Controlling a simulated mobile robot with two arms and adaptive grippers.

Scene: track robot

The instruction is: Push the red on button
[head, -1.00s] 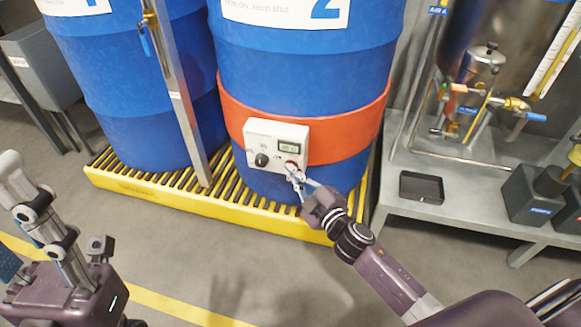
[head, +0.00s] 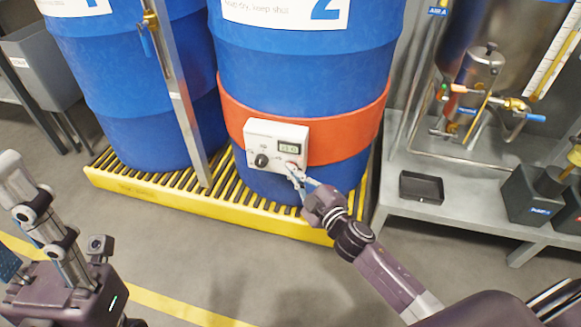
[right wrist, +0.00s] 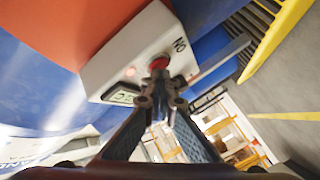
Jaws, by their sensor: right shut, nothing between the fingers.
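A white control box (head: 262,140) with a black knob and a small display is mounted on the orange band around the right blue drum. The red button (right wrist: 159,62) sits on the box beside the letters "NO", which appear rotated in the right wrist view. In the head view the button (head: 291,165) is small and partly covered by the fingers. My right gripper (head: 293,172) is shut and empty, its tips right at the button. In the right wrist view the fingertips (right wrist: 162,95) overlap the button's lower edge; I cannot tell whether they touch it.
Two blue drums, the left one (head: 150,90) and the right one (head: 310,65), stand on a yellow-edged grated pallet (head: 215,205). A metal post (head: 180,95) rises between them. A grey bench (head: 460,205) with a black tray (head: 421,187) is at right. The floor in front is open.

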